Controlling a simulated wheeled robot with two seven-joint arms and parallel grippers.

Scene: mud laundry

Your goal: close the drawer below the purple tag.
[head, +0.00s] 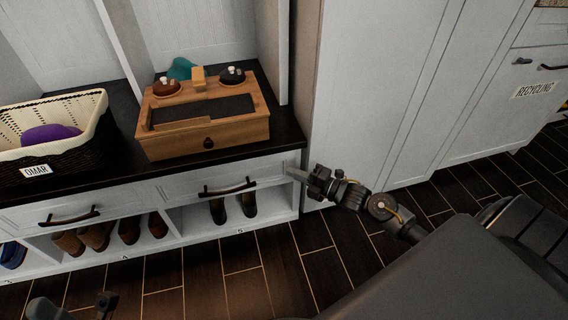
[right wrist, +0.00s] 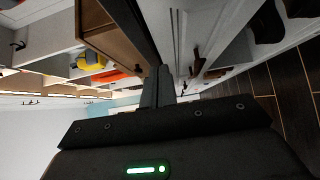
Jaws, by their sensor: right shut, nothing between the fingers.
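Two white drawer fronts run under the dark bench top. The right drawer (head: 268,171) has a dark bar handle (head: 228,188); the left drawer (head: 110,207) has a similar handle (head: 70,217). I cannot tell how far either stands out. No purple tag shows in these views. My right gripper (head: 299,174) is shut and empty at the right end of the right drawer front; I cannot tell if it touches. In the right wrist view its fingers (right wrist: 157,86) are together, with the drawer handle (right wrist: 197,62) beyond. Dark parts at the head view's lower left may be my left gripper (head: 76,306).
A wooden box (head: 208,140) stands on the bench top (head: 120,154). A dark basket (head: 75,157) labelled OMAR, with a purple item inside, stands left. Several shoes (head: 95,236) sit in cubbies below. Tall white cabinets (head: 380,80) stand right. Tiled floor lies in front.

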